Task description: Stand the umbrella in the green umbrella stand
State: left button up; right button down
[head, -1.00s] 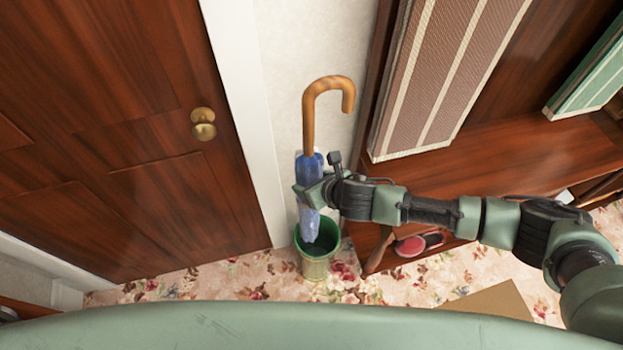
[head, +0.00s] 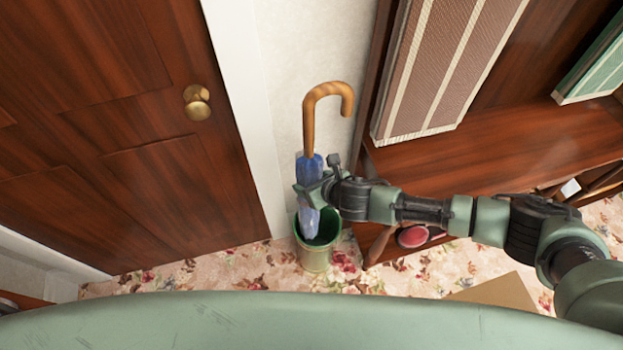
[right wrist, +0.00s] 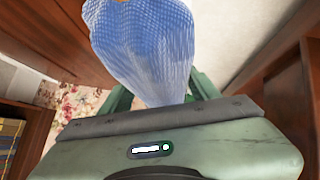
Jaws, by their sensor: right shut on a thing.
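The umbrella, with a blue folded canopy (head: 308,222) and a curved wooden handle (head: 310,125), is held upright, handle up. My right gripper (head: 312,190) is shut on the canopy. In the right wrist view the blue patterned canopy (right wrist: 145,45) rises between the fingers. The green umbrella stand (head: 315,258) is on the floor directly below. The umbrella's lower end overlaps the stand's opening in the head view; the tip is hidden, and I cannot tell how deep it is. My left gripper is not in view.
A wooden door with a brass knob (head: 197,102) is at left. A wooden bench (head: 470,150) with striped cushions (head: 440,70) stands to the right of the stand. A red-topped brush (head: 412,236) and a cardboard piece (head: 497,291) lie low at right. The floor is flowered carpet.

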notch_tip(320, 180, down, 11)
jog(key=b, duration=0.7)
jog(key=shift+f, duration=0.15)
dwell(0.3)
jog(key=shift+a, duration=0.1)
jog(key=shift+c, duration=1.4)
grip_release()
jog(key=shift+f, duration=0.1)
jog(key=p+v, duration=0.1)
jog(key=v, duration=0.7)
